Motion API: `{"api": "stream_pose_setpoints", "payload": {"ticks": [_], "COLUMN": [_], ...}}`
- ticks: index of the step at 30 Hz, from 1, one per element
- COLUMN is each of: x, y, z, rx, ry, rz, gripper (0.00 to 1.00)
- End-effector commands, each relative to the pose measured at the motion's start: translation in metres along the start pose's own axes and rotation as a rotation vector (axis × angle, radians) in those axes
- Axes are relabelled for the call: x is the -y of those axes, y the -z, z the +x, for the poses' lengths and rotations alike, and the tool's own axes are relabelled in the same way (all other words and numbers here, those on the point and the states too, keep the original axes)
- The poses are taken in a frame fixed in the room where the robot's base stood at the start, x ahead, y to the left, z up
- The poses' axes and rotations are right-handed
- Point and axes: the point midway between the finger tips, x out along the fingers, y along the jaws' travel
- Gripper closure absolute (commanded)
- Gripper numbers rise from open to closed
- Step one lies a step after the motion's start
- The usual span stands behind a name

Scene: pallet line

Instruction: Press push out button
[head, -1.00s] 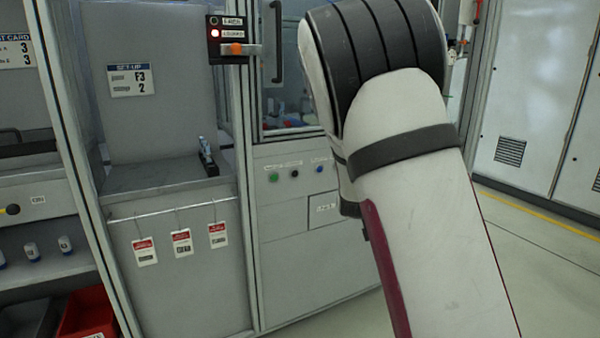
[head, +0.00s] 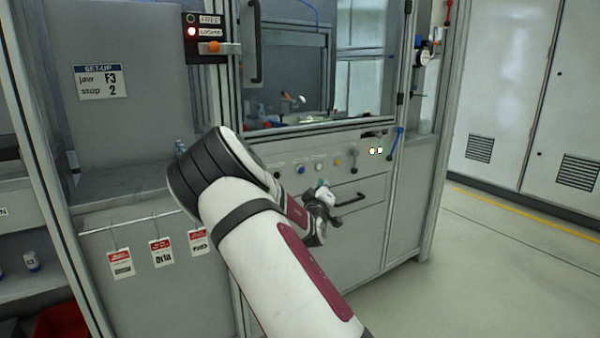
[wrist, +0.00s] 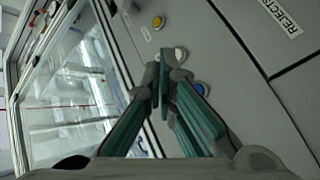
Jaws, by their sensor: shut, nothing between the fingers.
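A row of panel buttons is on the grey machine front, including a blue button (head: 301,170), a white button (head: 319,167) and a yellow button (head: 337,161). Their labels are too small to read, so I cannot tell which is the push out button. In the wrist view the yellow button (wrist: 158,22) lies beyond the fingertips, and the blue button (wrist: 201,88) shows to their right. The white button (wrist: 181,55) is partly hidden by the fingers. My gripper (head: 321,184) is shut and empty, just below the white button in the head view; contact cannot be told. It fills the lower wrist view (wrist: 166,58).
A glass window (head: 290,70) is above. At the left, a lock box (head: 205,35) shows a red light. Open floor (head: 500,260) lies right.

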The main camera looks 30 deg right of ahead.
Motion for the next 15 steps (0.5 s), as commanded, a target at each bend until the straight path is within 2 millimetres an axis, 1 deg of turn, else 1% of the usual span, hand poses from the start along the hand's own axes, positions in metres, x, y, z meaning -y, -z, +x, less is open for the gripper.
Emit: {"api": "stream_pose_setpoints", "payload": {"ticks": [7,15], "x": [0.004,0.021], "y": [0.004,0.021], "z": [0.006,0.029], "rx": [0.000,-0.002], "ry": [0.000,0.000], "rz": [0.001,0.001], "gripper": [1.00,1.00]}}
